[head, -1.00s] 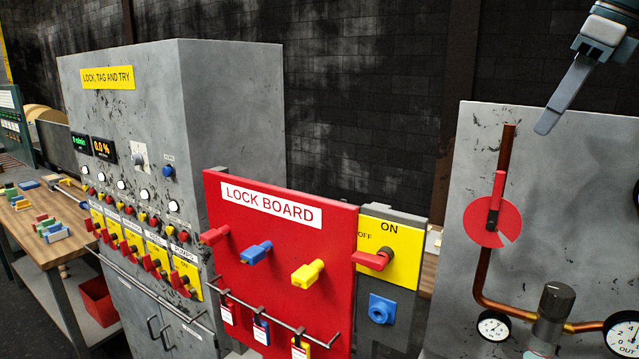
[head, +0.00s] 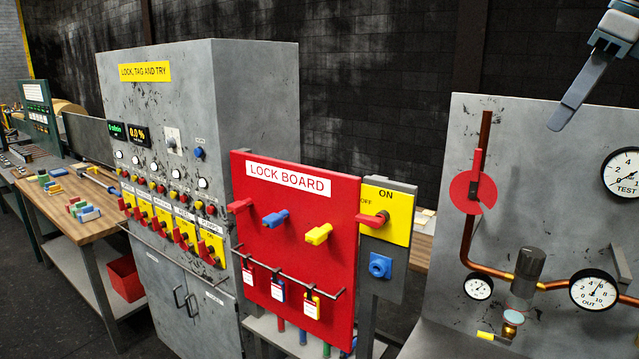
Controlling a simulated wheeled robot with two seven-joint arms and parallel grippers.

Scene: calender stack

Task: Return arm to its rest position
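My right gripper (head: 567,112) hangs at the upper right of the head view, its arm cut off by the top edge. Only a long grey finger shows clearly, pointing down and left; whether the fingers are apart cannot be told. Nothing is seen held in it. It appears in front of the upper part of the grey pipe panel (head: 560,190), seemingly not touching it. My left gripper is out of view.
The red lock board (head: 340,230) with colored pegs and hanging tags stands in the middle, next to a yellow ON/OFF switch (head: 395,215). A grey cabinet (head: 250,110) stands behind it. A wooden bench (head: 95,225) with small blocks is at left.

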